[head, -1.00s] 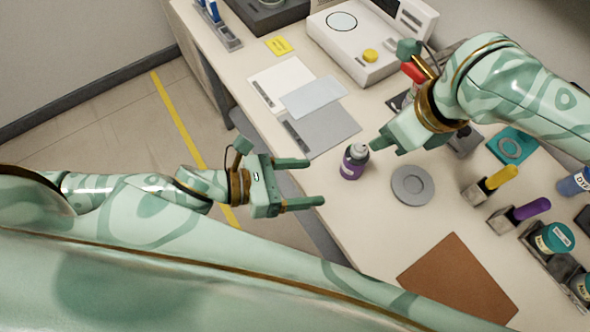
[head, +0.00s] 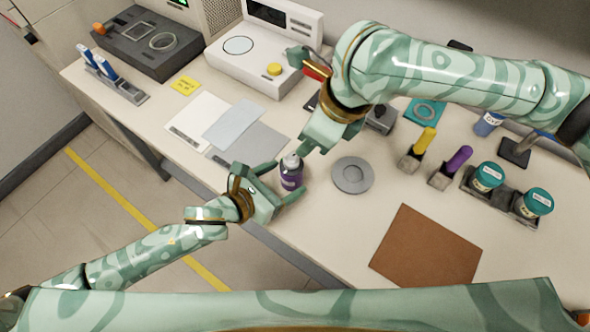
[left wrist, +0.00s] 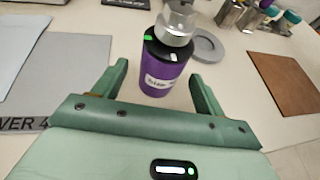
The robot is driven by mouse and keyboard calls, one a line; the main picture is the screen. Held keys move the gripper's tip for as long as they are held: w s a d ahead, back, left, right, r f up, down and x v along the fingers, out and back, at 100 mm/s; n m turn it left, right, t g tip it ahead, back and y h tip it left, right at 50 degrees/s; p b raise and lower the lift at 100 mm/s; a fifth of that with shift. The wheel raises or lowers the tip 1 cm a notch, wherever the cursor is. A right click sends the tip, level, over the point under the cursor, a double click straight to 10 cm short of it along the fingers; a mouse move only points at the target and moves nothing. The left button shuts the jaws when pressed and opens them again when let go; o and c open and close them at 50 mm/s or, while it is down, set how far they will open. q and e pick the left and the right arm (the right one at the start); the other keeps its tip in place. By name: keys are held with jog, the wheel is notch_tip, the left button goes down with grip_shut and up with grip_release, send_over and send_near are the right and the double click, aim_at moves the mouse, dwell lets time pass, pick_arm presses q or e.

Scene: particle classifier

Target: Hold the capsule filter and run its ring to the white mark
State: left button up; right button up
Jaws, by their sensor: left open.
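The capsule filter (head: 291,179) stands upright near the table's front edge. It has a purple body with a pale label, a black ring and a silver-grey top. In the left wrist view the capsule filter (left wrist: 164,76) shows a green mark and a white mark on the black ring (left wrist: 167,51), set apart from each other. My left gripper (head: 291,177) is open, with one finger on each side of the purple body. Gaps show beside the body in the left wrist view. My right gripper (head: 307,148) is just above and behind the filter's top; its finger opening is unclear.
A round grey disc (head: 352,175) lies right of the filter. Grey sheets (head: 234,125) lie left and behind. A brown mat (head: 427,248) lies at front right. Yellow and purple-handled tools (head: 457,160) and teal-lidded jars (head: 488,177) stand to the right.

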aim_at(296, 173)
pick_arm(q)
jog(key=shift+x, duration=2.35)
jog(key=c, duration=1.6)
jog(key=shift+o, duration=0.2)
